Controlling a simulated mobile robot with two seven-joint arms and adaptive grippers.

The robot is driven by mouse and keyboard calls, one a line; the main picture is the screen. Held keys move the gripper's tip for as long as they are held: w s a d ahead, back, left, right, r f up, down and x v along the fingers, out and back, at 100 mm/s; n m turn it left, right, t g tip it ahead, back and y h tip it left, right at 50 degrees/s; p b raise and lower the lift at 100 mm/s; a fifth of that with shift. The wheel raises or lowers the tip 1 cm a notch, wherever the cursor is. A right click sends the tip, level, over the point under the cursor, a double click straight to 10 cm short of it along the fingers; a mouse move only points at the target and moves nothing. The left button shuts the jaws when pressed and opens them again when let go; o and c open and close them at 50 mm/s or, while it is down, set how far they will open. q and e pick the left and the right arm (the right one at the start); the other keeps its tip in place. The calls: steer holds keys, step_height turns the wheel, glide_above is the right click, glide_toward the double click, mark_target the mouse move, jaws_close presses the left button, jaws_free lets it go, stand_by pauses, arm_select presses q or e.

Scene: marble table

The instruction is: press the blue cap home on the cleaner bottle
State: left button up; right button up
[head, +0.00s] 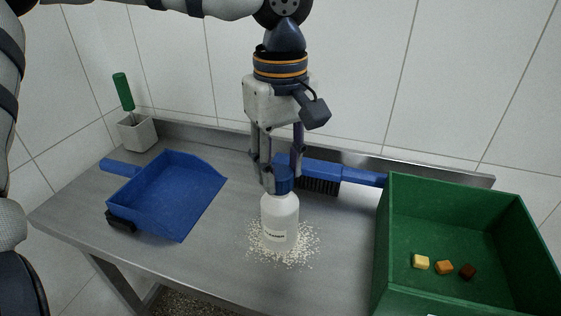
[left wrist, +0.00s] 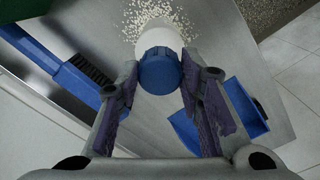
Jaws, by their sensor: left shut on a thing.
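The white cleaner bottle (head: 280,217) stands upright on the table, with spilled white grains around its base. The blue cap (head: 283,180) is at the top of the bottle's neck, between the fingers of my left gripper (head: 278,183). In the left wrist view the blue cap (left wrist: 159,72) lies between the two fingertips (left wrist: 158,82), with the white bottle (left wrist: 160,37) beyond it. My left gripper is shut on the cap, pointing down from above. The fingers partly hide the cap's lower edge, so I cannot tell how far down it sits. My right gripper is not in view.
A blue dustpan (head: 173,193) lies left of the bottle. A blue brush (head: 340,174) lies behind it. A green crate (head: 455,205) with several small blocks stands at the right. A white pot (head: 137,134) with a green-handled tool (head: 123,93) is back left. The table (head: 215,258) is clear at front left.

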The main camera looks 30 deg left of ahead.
arm_select(q)
steer(key=shift+f, duration=0.2)
steer(key=o, duration=1)
step_height(320, 180, up, 12)
